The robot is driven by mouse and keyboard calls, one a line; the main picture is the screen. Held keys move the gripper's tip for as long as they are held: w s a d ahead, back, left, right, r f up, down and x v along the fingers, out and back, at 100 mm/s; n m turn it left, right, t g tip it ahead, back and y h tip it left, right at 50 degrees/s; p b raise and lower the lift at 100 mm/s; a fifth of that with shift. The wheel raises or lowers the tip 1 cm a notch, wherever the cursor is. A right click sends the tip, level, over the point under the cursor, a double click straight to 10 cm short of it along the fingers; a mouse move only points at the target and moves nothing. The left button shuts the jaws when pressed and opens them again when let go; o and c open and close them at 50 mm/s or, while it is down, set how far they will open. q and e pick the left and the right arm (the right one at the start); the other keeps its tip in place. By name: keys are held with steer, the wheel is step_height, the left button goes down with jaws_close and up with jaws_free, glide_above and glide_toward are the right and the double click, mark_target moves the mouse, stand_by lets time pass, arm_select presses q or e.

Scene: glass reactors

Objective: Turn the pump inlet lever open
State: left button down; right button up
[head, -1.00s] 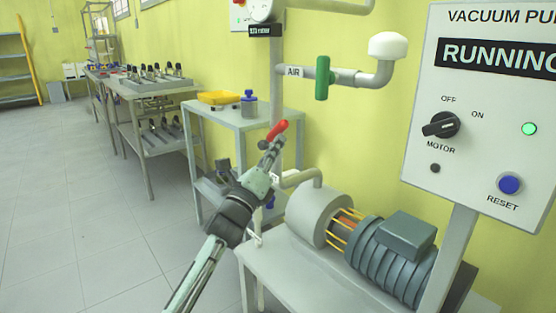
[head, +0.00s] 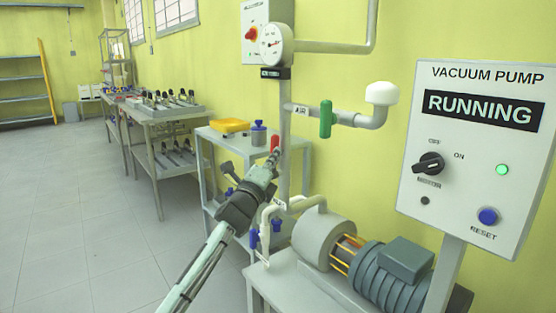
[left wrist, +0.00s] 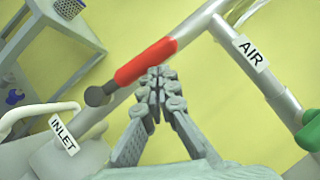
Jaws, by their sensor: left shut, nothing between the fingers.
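The pump inlet lever has a red handle (head: 275,143), seen just beyond my left gripper in the head view, where it looks upright. In the left wrist view the red handle (left wrist: 146,62) lies roughly along the grey pipe, with its dark pivot knob (left wrist: 96,96) at the lower left. The INLET label (left wrist: 64,135) is on the pipe below it. My left gripper (head: 277,156) is shut and empty. Its fingertips (left wrist: 162,78) are right beside the handle's lower edge; I cannot tell whether they touch. My right gripper is not in view.
A green AIR valve handle (head: 325,119) hangs on the side branch to the right. The vacuum pump motor (head: 390,275) sits below. Its control panel (head: 470,205) reads RUNNING. A pressure gauge (head: 273,44) is above. A small table (head: 222,135) stands behind.

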arm_select(q)
steer(key=shift+w+a+r, duration=0.1)
steer(key=shift+w+r, duration=0.05)
stand_by(0.5)
steer(key=v, duration=1.2)
steer(key=s+a+f+n+g+y, duration=0.25)
steer(key=s+a+f+n, duration=0.2)
steer(key=f, duration=0.45)
steer(key=s+a+f+n+g+y, duration=0.25)
steer(key=a+f+n, duration=0.3)
steer(key=f, duration=0.35)
steer(key=s+a+f+n+g+y, duration=0.1)
steer(key=s+a+f+n+y, duration=0.35)
steer(key=f, duration=0.45)
steer(key=s+a+f+n+g, duration=0.3)
steer(key=s+f, duration=0.3)
steer(key=s, duration=0.4)
steer(key=s+a+f+n+g, duration=0.3)
steer(key=s+f, duration=0.3)
steer(key=s, duration=0.4)
steer(key=s+a+f+n+g, duration=0.3)
steer(key=s+f+n+g, duration=0.1)
steer(key=s, duration=0.6)
step_height(320, 180, down, 2)
steer(key=shift+s+f+n, duration=0.2)
steer(key=shift+s+n, duration=0.05)
steer(key=shift+n, duration=0.6)
